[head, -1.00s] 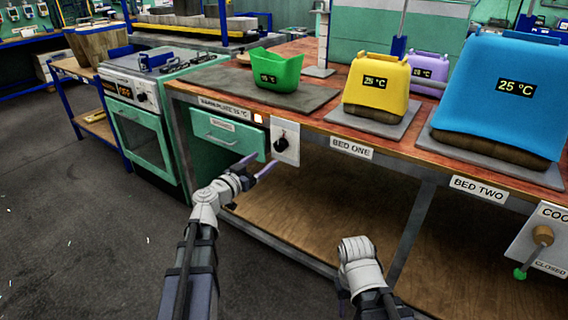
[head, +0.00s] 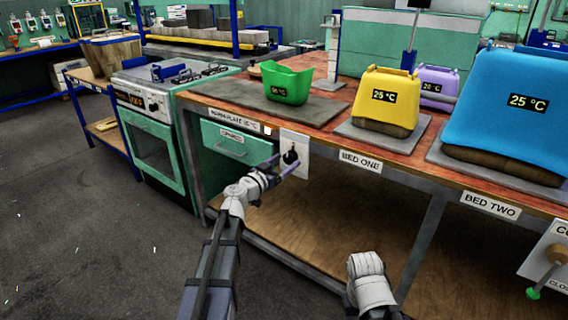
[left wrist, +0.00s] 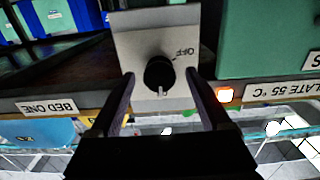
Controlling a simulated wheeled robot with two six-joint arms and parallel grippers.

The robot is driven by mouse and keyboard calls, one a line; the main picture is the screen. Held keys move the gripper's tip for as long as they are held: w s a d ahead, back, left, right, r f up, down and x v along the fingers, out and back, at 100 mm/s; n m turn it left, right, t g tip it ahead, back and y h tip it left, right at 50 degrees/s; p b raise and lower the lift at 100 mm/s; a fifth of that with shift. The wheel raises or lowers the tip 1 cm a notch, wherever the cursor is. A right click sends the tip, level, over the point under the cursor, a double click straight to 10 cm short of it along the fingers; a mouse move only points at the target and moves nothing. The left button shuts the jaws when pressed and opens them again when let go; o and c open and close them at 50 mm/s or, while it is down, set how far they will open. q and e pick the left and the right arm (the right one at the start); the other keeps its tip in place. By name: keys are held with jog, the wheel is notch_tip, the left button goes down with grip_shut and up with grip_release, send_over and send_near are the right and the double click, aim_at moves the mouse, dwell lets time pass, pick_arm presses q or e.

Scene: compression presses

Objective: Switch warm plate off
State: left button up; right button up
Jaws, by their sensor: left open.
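The black warm plate knob (head: 291,156) sits on a pale switch panel (head: 301,143) at the bench front. In the upside-down left wrist view, the knob (left wrist: 158,72) has its white pointer line facing down the picture, away from the "OFF" mark (left wrist: 184,51) at upper right. The indicator light (left wrist: 224,95) beside the panel glows orange-white. My left gripper (head: 288,166) is open, with one finger on each side of the knob; I cannot tell whether they touch it. The grey warm plate (head: 231,92) carries a green container (head: 286,83). My right gripper's fingers are out of view.
A green drawer (head: 228,143) is left of the panel, under the warm plate label (head: 233,119). A yellow press cover (head: 386,98) and a blue one (head: 515,100) stand to the right. The space under the bench is an open wooden shelf (head: 320,225).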

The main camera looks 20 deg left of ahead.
pick_arm(q)
grip_shut()
dwell(0.7)
